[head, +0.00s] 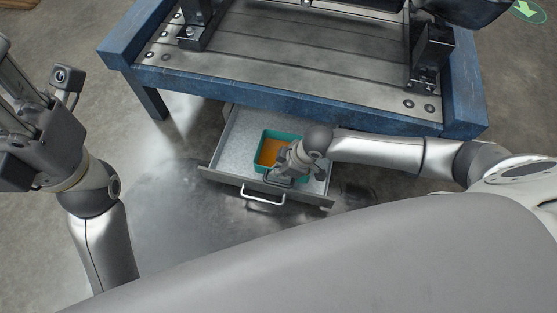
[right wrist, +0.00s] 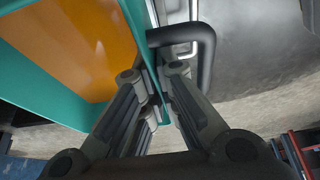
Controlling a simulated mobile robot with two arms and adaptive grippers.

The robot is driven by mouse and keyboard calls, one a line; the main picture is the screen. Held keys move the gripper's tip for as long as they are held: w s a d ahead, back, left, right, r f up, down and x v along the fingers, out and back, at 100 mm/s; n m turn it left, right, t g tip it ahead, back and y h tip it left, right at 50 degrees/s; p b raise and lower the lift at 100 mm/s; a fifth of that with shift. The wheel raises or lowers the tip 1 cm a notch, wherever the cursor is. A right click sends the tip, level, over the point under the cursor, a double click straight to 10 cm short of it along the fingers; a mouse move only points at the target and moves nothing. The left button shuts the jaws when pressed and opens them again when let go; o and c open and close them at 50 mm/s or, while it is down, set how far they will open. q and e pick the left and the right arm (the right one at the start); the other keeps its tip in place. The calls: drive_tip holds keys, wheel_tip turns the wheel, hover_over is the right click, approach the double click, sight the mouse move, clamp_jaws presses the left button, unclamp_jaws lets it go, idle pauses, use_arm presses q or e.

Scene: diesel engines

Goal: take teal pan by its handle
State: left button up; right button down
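The teal pan (head: 265,138), with an orange inside, sits in the open drawer. In the right wrist view its teal wall (right wrist: 45,85) and orange inside fill the upper left. Its dark looped handle (right wrist: 206,58) sticks out to the right of the wall. My right gripper (head: 283,167) is at the pan's near right side. In the right wrist view its fingertips (right wrist: 154,72) are at the wall and handle root, a narrow gap between them; whether they press on the handle is unclear. My left gripper (head: 22,80) is at the left edge, away from the pan, partly cut off.
The grey drawer (head: 228,145) is pulled out under the blue-framed workbench (head: 270,100). Its front has a metal pull bar (head: 262,200). Dark engine mounts (head: 430,55) stand on the bench top. The floor left of the drawer is clear.

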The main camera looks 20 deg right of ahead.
drive_tip(key=shift+s+a+r+p, duration=0.1)
drive_tip(key=shift+s+r+p, duration=0.35)
drive_tip(key=shift+s, duration=0.35)
drive_tip(key=shift+s+a+r+p, duration=0.1)
drive_tip(key=shift+s+r+p, duration=0.25)
drive_tip(key=shift+s, duration=0.4)
